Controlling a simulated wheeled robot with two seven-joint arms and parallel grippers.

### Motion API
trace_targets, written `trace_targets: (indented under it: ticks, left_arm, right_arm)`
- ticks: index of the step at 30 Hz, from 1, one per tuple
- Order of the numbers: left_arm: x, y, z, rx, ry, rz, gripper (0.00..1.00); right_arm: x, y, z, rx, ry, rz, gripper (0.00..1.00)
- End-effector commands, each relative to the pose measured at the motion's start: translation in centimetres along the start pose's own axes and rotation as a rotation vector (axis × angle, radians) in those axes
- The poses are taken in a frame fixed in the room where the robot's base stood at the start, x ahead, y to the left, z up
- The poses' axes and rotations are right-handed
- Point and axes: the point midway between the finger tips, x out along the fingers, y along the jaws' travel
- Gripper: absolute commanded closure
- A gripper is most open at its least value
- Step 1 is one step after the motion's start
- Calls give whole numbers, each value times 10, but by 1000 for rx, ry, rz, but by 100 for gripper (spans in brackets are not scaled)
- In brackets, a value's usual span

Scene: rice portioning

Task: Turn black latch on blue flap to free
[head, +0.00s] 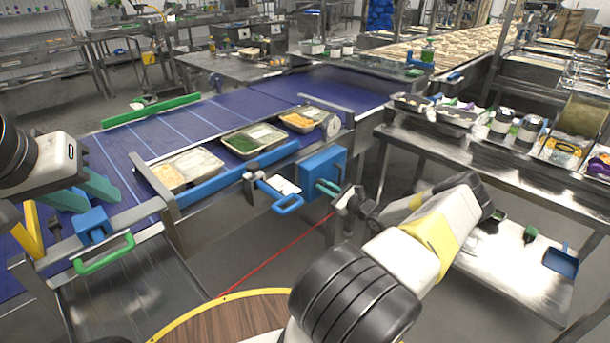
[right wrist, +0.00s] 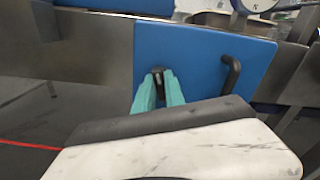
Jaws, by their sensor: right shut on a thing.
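The blue flap (head: 322,170) hangs on the side of the conveyor frame, right of centre in the head view. It fills much of the right wrist view (right wrist: 205,60). The black latch (right wrist: 158,76) is a small dark piece at the flap's left part, between the teal fingertips of my right gripper (right wrist: 158,84). My right gripper, also in the head view (head: 328,187), is shut on the latch. In the head view the latch cannot be made out. My left gripper (head: 93,192) is over the conveyor's near edge at left, its teal fingers apart and empty, away from the flap.
A black handle (right wrist: 232,75) sticks out of the flap right of the latch. A blue handle (head: 288,204) and a green handle (head: 105,256) project from the conveyor's near side. A steel table (head: 420,142) stands at right.

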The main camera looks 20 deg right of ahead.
Motion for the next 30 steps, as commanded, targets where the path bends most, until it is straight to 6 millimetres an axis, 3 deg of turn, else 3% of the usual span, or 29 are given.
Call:
trace_targets:
  ticks: [30]
  left_arm:
    - [0,0,0,0,0,0,64]
  right_arm:
    - [0,4,-3,-950,1,0,100]
